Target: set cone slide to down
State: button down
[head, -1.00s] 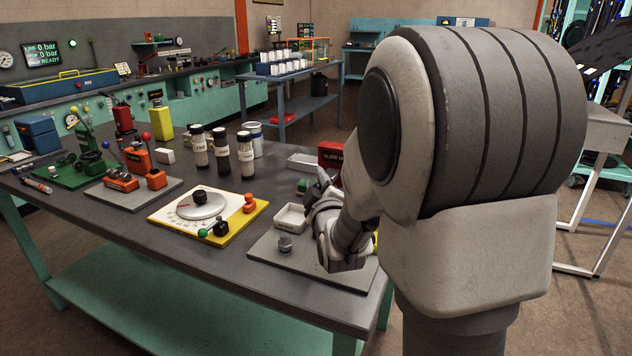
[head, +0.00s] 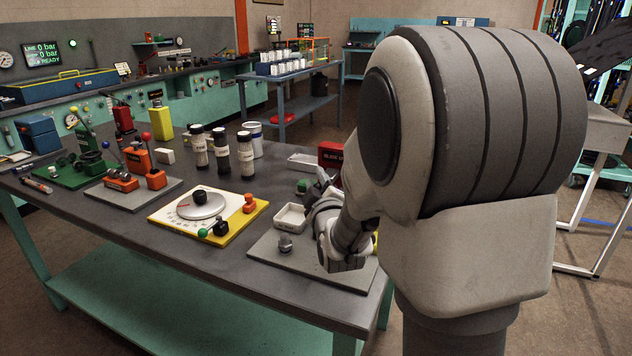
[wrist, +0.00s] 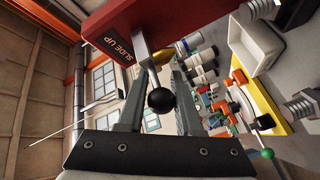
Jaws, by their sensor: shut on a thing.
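The cone slide is a red block (wrist: 125,35) lettered "SLIDE UP", at the top of the wrist view. In the head view the red block (head: 331,153) stands at the far right of the bench, partly behind my arm. A gold cone-shaped part (wrist: 162,56) shows by its edge. A black ball knob (wrist: 161,100) sits between the fingers of my gripper (wrist: 160,66). My gripper is closed on the slide's handle, with the fingertips close to the red block. The exact contact is partly hidden. In the head view my arm hides most of the grip.
A white tray (head: 291,217) and a grey plate with a metal fitting (head: 285,243) lie near my wrist. The bench's front strip is clear.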

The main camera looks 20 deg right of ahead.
jog(key=shift+f, duration=0.15)
notch_tip(320, 180, down, 7)
jog(key=b, duration=0.8)
jog(key=shift+r, duration=0.2)
jog(key=c, duration=0.6)
grip_release()
jog(key=shift+r, duration=0.1)
jog(key=shift+s, duration=0.1)
